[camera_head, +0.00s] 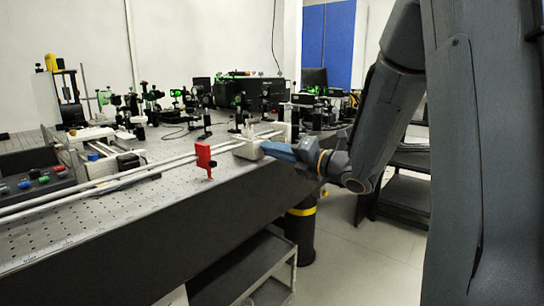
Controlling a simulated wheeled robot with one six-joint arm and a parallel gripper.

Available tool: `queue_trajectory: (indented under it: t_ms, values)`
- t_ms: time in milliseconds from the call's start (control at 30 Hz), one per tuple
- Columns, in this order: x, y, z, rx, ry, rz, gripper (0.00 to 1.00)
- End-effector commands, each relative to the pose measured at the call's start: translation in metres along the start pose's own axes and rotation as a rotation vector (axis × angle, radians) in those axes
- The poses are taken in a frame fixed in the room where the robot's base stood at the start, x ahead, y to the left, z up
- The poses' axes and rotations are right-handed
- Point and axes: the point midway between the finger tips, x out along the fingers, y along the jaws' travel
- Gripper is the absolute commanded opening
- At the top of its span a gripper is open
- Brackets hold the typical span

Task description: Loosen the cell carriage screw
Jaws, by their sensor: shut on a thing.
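The cell carriage (246,149) is a small pale block on two parallel rails, near the right end of the bench. My gripper (266,149) reaches in from the right, level with the bench top, with its blue body beside the carriage's right side. Its fingertips are at the carriage and are shut on what appears to be the cell carriage screw. The screw itself is hidden behind the gripper, so its turn cannot be seen.
A red upright block (204,156) stands by the rails just left of the carriage. The rails (120,178) run to the lower left. Several optical mounts crowd the back of the bench. The perforated bench top (150,205) in front of the rails is bare.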

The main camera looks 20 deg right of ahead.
Motion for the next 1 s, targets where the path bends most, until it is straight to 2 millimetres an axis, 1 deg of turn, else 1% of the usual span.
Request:
queue_trajectory:
  t_ms: [467, 500, 600, 867, 1000]
  values:
    - [-0.0003, -0.0007, -0.0005, -0.013, 0.001, -0.002, 0.0]
    - [-0.0003, -0.0008, -0.0006, -0.013, 0.001, -0.002, 0.16]
    - [-0.0002, -0.0006, -0.0005, -0.013, 0.001, -0.002, 0.32]
    - [-0.0003, -0.0002, -0.0001, -0.013, 0.0, -0.001, 0.32]
    - [-0.0083, -0.0002, 0.0004, -0.013, -0.001, -0.001, 0.32]
